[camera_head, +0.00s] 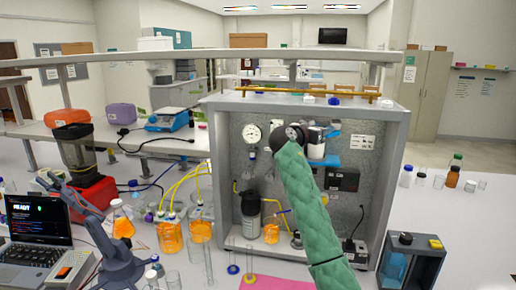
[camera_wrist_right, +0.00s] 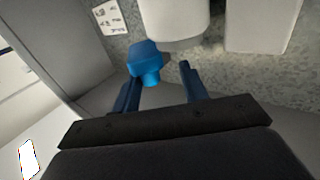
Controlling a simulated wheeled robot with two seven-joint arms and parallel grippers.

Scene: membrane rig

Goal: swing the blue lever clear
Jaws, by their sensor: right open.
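The blue lever (camera_wrist_right: 146,62) shows in the right wrist view as a blunt blue knob below a white cylinder (camera_wrist_right: 178,22). My right gripper (camera_wrist_right: 160,76) is open, with its two dark blue fingers pointing at the rig. The knob is close to the left finger and partly between the fingertips; I cannot tell whether they touch. In the head view, my green-sleeved right arm reaches into the grey rig (camera_head: 230,105), and its fingers are hard to make out there. A blue part (camera_head: 333,132) shows beside the white cylinder (camera_head: 316,136).
A pressure gauge (camera_head: 251,134) and a dark bottle (camera_head: 250,212) are inside the rig, left of my arm. A black box (camera_head: 342,180) is at its right. Orange-filled flasks (camera_head: 170,236) with yellow tubes stand outside, left of the rig. A dark frame (camera_head: 411,262) stands at the right.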

